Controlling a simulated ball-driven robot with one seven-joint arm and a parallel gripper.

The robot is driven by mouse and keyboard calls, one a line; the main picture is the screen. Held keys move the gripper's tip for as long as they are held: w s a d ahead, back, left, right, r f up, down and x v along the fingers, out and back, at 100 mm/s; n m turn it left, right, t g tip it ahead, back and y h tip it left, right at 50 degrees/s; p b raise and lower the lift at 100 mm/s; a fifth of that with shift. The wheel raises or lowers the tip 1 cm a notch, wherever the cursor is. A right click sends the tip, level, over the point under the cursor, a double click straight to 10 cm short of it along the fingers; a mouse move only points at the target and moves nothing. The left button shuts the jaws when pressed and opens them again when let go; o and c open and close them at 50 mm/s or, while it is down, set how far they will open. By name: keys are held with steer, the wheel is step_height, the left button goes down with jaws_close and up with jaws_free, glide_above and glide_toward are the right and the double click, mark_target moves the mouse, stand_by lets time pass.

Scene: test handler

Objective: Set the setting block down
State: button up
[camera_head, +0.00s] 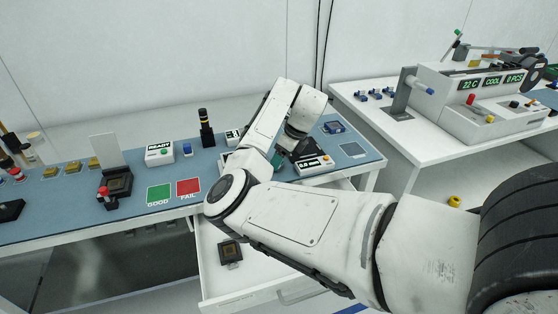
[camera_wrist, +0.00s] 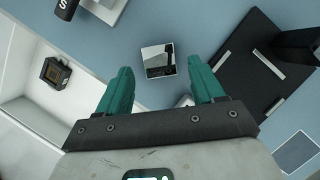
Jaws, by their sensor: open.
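The setting block appears to be the small shiny, square-faced piece (camera_wrist: 157,60) on the blue bench top in the wrist view. Its face shows pale and dark patches like a reflection. My gripper (camera_wrist: 164,73) is open, with one teal finger on each side of the block in the picture. Blue surface shows between the block and both fingers, so they look apart. I cannot tell how high the fingertips are above the bench. In the head view my arm hides the block and most of the gripper; a bit of teal finger shows.
A display unit (camera_head: 312,165) reading about 0.0 mm stands right of my gripper. A dark fixture (camera_wrist: 265,65) is close on the right in the wrist view. An open drawer (camera_head: 212,285) below holds a dark socket piece (camera_head: 230,252). GOOD (camera_head: 159,194) and FAIL (camera_head: 188,188) pads lie left.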

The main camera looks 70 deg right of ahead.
steer(key=v, duration=1)
